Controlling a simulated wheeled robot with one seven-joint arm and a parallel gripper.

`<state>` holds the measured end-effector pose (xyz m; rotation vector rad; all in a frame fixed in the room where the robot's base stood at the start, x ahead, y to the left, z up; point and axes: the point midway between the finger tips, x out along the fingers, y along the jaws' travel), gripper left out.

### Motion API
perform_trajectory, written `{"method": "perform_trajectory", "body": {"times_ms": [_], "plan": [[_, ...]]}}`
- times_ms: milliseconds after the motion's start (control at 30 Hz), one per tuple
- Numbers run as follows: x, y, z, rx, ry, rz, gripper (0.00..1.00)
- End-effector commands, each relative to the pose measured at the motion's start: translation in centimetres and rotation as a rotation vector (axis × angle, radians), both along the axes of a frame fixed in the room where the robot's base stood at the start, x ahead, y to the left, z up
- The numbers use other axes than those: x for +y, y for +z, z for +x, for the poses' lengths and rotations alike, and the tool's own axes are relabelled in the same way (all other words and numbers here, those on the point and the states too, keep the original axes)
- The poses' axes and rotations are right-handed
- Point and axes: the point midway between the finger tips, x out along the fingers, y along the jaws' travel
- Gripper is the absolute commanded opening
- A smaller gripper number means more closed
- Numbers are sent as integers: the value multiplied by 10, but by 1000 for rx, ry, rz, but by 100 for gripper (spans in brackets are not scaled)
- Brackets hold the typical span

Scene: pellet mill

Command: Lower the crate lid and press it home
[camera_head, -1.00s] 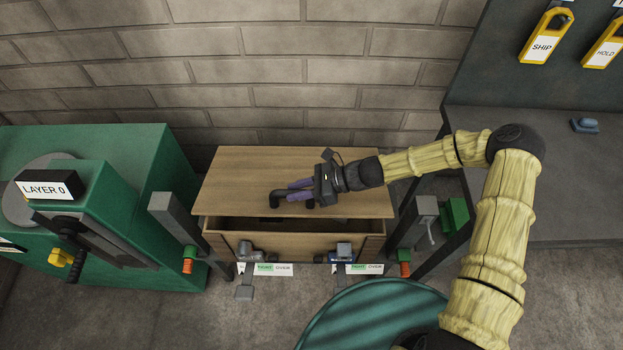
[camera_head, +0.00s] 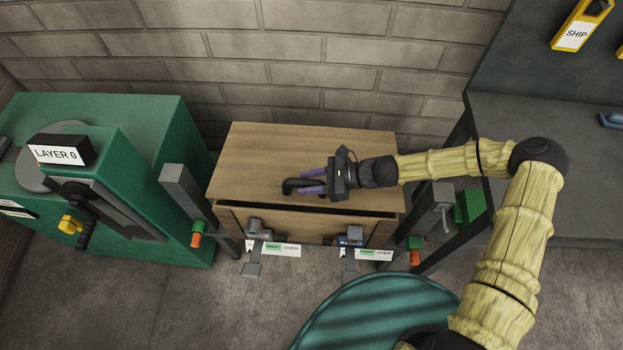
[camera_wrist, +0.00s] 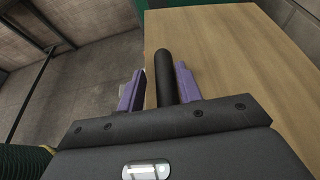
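The wooden crate lid (camera_head: 300,142) lies over the crate (camera_head: 300,226) in the head view. A thin dark gap shows under the lid's front edge, so it is not flush with the front wall there. A black bar handle (camera_head: 289,186) stands near the lid's front middle; it also shows in the wrist view (camera_wrist: 163,78). My gripper (camera_head: 307,182) reaches in from the right, low over the lid. In the wrist view its purple fingers (camera_wrist: 158,80) stand apart on either side of the handle, with a visible gap on the left side.
Two grey latches (camera_head: 256,228) (camera_head: 352,237) with white-green labels are on the crate front. Grey posts with orange ends (camera_head: 183,197) (camera_head: 441,208) flank it. A green machine (camera_head: 150,125) stands left, a dark bench (camera_head: 545,170) right, a brick wall behind.

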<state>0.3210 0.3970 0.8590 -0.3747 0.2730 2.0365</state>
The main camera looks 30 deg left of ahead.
Motion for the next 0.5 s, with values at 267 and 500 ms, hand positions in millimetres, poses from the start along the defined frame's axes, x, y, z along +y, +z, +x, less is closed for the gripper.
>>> {"method": "perform_trajectory", "body": {"times_ms": [267,500], "plan": [[-1,-1,4,-3,-8,-4,45],[-3,-1,6,-5,-11,-5,45]]}}
